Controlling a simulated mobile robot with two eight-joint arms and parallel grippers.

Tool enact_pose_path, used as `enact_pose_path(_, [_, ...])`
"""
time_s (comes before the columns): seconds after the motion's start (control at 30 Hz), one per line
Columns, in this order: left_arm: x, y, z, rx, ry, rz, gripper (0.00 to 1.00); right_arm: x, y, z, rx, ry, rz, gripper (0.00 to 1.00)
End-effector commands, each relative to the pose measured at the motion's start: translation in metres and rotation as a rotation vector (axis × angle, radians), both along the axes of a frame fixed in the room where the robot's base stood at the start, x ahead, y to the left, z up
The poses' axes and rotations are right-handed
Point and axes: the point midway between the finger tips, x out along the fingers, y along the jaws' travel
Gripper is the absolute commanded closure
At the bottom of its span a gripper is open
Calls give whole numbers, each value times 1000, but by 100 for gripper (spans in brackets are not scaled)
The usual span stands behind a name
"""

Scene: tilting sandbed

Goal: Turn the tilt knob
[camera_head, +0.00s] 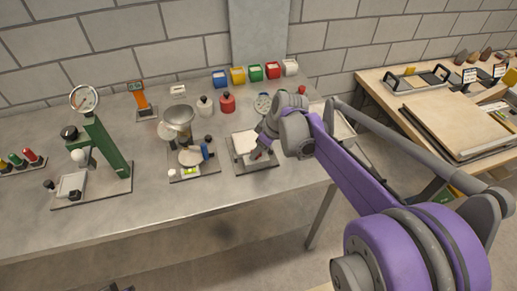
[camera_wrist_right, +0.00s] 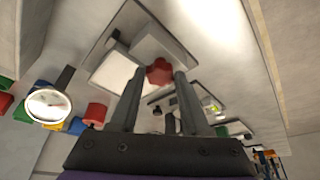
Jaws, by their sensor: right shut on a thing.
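The tilting sandbed (camera_head: 243,143) is a small tray with a pale surface on a dark base, near the table's front edge in the head view. It also shows in the wrist view as a pale slab (camera_wrist_right: 112,72) on a dark plate. The red tilt knob (camera_wrist_right: 159,71) has a lobed outline and sits at the sandbed's side. My right gripper (camera_wrist_right: 160,80) is shut on the knob, one finger on each side of it. In the head view the right gripper (camera_head: 263,147) is at the sandbed's right side, and its wrist hides part of the tray. My left gripper is out of view.
A balance-like device with a metal bowl (camera_head: 179,117) stands left of the sandbed. A green press with a dial (camera_head: 108,145) is farther left. Several coloured bins (camera_head: 238,75) line the back. A red bottle (camera_head: 227,103) stands behind the sandbed. Bare tabletop lies at front left.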

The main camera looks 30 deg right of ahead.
Motion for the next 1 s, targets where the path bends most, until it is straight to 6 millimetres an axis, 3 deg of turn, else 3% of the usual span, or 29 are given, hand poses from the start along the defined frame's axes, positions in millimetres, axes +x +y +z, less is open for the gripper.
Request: enact_pose_path(1.0, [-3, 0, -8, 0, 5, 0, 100, 1, 8, 0, -3, -2, -903, 100])
